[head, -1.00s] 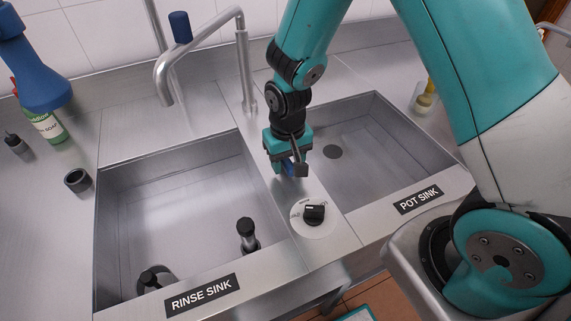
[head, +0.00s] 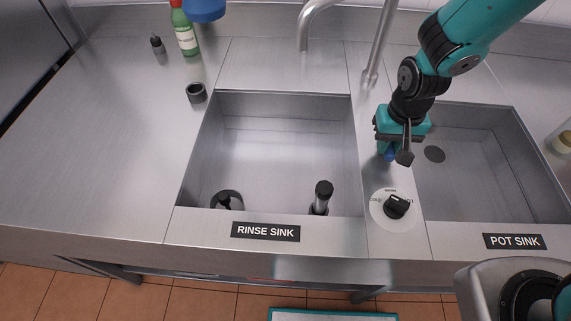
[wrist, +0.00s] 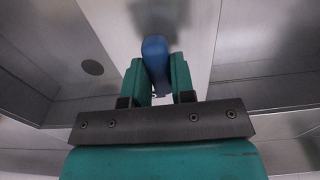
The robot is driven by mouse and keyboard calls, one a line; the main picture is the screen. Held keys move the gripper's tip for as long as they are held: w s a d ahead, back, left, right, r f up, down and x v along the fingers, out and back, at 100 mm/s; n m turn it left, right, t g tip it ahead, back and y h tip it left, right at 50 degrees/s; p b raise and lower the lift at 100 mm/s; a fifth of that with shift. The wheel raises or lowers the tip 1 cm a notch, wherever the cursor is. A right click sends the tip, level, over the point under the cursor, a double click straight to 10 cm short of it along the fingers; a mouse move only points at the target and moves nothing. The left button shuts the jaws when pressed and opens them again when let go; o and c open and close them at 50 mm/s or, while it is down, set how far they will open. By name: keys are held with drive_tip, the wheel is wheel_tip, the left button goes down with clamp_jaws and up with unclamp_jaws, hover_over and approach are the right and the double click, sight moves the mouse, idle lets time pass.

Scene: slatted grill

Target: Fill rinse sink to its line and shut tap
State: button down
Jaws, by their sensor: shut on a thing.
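The rinse sink (head: 265,97), with its label (head: 265,232), is the left basin. It has a black-topped upright pipe (head: 321,195) at its front right and a dark fitting (head: 226,201) at its front left. I cannot make out a fill line or a water surface. The tap spout (head: 304,32) is over the back edge, partly cut off; no stream shows. My gripper (head: 393,149) is over the strip between the basins, shut on a blue lever (head: 388,156). The wrist view shows the blue lever (wrist: 155,62) between both fingers (wrist: 159,85).
A round dial with a black knob (head: 396,206) is in front of my gripper on the strip. The pot sink (head: 545,165) is at right.

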drive_tip(key=shift+d+n, duration=0.2)
drive_tip(key=shift+n, duration=0.45)
drive_tip(key=shift+d+n, duration=0.2)
drive_tip(key=shift+n, duration=0.45)
drive_tip(key=shift+w+d+n+p, duration=0.1)
drive_tip(key=shift+d+n+p, duration=0.2)
drive_tip(key=shift+n, duration=0.3)
drive_tip(key=shift+w+d+n, duration=0.1)
drive_tip(key=shift+n, duration=0.5)
drive_tip(key=shift+w+d+n, duration=0.15)
drive_tip(key=shift+d+n, duration=0.1)
drive_tip(key=shift+n, duration=0.65)
drive_tip(key=shift+d+n, duration=0.1)
drive_tip(key=shift+n, duration=0.3)
